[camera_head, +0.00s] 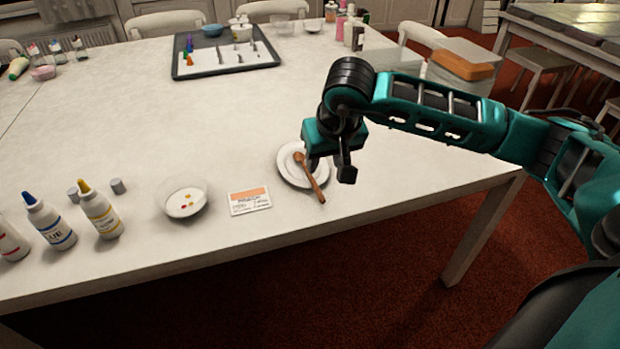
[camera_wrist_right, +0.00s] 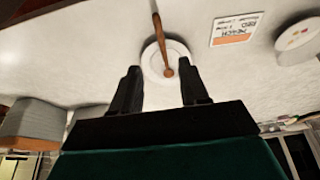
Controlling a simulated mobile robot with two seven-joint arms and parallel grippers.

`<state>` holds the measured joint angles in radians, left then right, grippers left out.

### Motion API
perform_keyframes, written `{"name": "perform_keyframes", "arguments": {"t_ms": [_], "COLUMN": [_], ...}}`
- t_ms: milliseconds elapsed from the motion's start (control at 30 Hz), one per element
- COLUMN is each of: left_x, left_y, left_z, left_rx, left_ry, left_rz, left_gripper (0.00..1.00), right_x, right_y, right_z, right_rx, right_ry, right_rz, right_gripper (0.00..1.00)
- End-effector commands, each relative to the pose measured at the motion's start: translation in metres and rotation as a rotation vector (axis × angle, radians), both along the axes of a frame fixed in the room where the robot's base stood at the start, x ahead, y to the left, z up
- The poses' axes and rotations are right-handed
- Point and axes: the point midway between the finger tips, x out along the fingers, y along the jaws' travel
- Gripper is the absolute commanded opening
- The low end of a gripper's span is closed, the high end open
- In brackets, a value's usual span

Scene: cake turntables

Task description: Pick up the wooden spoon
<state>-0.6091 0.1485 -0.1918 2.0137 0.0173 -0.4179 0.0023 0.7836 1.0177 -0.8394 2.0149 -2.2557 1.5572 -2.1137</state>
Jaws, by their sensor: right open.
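The wooden spoon (camera_head: 312,181) lies across a small white plate (camera_head: 289,176), its handle reaching past the plate's rim toward the table's front edge. In the right wrist view the spoon (camera_wrist_right: 162,40) shows with its round end on the plate (camera_wrist_right: 182,62). My right gripper (camera_head: 328,170) is open and empty above the plate, just right of the spoon in the head view. In the wrist view its two fingers (camera_wrist_right: 160,82) stand apart, with the spoon's round end beyond the gap between them. My left gripper is not in view.
A printed card (camera_head: 250,201) and a white bowl (camera_head: 187,201) with coloured bits lie left of the plate. Several squeeze bottles (camera_head: 101,210) stand at the left front. A grey tray (camera_head: 225,67) is at the back. The middle of the table is clear.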

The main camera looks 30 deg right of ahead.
Motion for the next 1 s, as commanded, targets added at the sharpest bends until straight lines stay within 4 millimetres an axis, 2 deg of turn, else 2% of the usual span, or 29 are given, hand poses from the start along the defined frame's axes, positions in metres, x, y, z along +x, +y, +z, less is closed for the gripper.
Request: {"name": "perform_keyframes", "arguments": {"t_ms": [33,200,467,700,833,1000], "left_x": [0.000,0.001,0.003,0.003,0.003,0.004], "left_y": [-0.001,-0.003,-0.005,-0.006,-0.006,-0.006], "left_z": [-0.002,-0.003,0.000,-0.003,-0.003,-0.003], "left_rx": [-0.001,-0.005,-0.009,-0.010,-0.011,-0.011], "left_ry": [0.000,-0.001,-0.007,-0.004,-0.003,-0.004], "left_rz": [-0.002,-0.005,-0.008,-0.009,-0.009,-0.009], "left_gripper": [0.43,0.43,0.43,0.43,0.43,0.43], "right_x": [0.002,0.014,0.022,0.031,0.035,0.036], "right_y": [0.000,-0.003,-0.004,-0.006,-0.007,-0.007], "right_z": [-0.013,-0.041,-0.061,-0.095,-0.104,-0.104], "right_rx": [0.001,0.005,0.007,0.009,0.008,0.007], "right_ry": [0.007,0.005,0.003,0.005,0.003,0.002], "right_rz": [-0.001,-0.002,-0.001,-0.002,-0.002,0.000], "right_gripper": [0.45,0.45,0.45,0.45,0.45,0.45]}}
